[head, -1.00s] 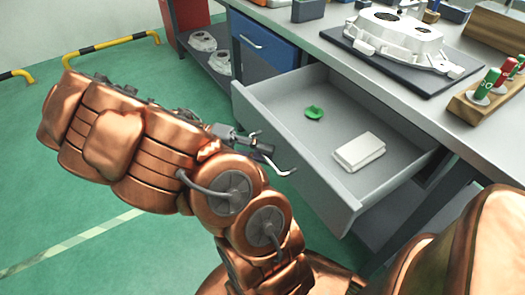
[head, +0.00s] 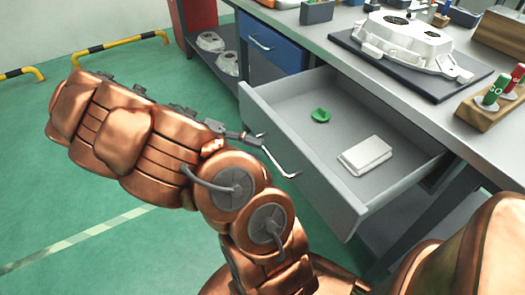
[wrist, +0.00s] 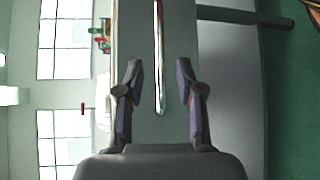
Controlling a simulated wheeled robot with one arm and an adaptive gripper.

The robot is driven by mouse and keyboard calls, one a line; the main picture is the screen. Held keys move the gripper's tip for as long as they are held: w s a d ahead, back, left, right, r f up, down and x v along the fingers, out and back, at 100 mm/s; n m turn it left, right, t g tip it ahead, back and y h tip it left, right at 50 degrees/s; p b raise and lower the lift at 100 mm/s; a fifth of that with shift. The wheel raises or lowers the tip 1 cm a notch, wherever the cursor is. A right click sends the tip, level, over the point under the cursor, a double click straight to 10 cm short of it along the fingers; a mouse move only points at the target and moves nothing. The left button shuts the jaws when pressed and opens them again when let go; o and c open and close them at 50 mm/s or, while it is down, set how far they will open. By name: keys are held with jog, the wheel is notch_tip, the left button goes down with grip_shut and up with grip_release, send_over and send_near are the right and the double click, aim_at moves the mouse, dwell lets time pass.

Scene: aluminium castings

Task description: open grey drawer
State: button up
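The grey drawer (head: 325,178) under the workbench stands pulled well out, its inside showing in the head view. A green piece (head: 320,115) and a white block (head: 365,155) lie in it. Its bright bar handle (head: 272,153) is on the front panel. In the wrist view the handle (wrist: 159,60) runs up and down between the two fingers of my gripper (wrist: 159,68), with a gap on each side. My gripper is open. In the head view, my gripper (head: 230,132) is left of the handle, apart from it and partly hidden by my arm.
A blue drawer (head: 268,42) is shut, left of the grey one. On the bench are a white casting (head: 405,40) on a dark mat and a wooden holder (head: 480,112). A shelf with castings (head: 212,42) and yellow-black barriers (head: 120,45) stand behind. Green floor at left is clear.

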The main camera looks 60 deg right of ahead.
jog(key=v, duration=0.3)
jog(key=shift+w, duration=0.1)
dwell(0.5)
jog(key=s+a+r+n+t+y+p, duration=0.1)
jog(key=s+a+r+n+t+p, duration=0.15)
jog(key=r+p, duration=0.45)
jog(key=s+a+r+n+t+y+p, duration=0.1)
jog(key=s+a+r+n+t+p, duration=0.2)
jog(key=r+p, duration=0.35)
jog(key=s+a+r+n+t+y+p, duration=0.3)
jog(key=a+r+n+t+p, duration=0.4)
jog(key=a+r+p, duration=0.3)
jog(key=a+t+p, duration=0.1)
jog(key=a+p, duration=0.2)
jog(key=shift+a+r, duration=0.15)
jog(key=shift+r, duration=0.25)
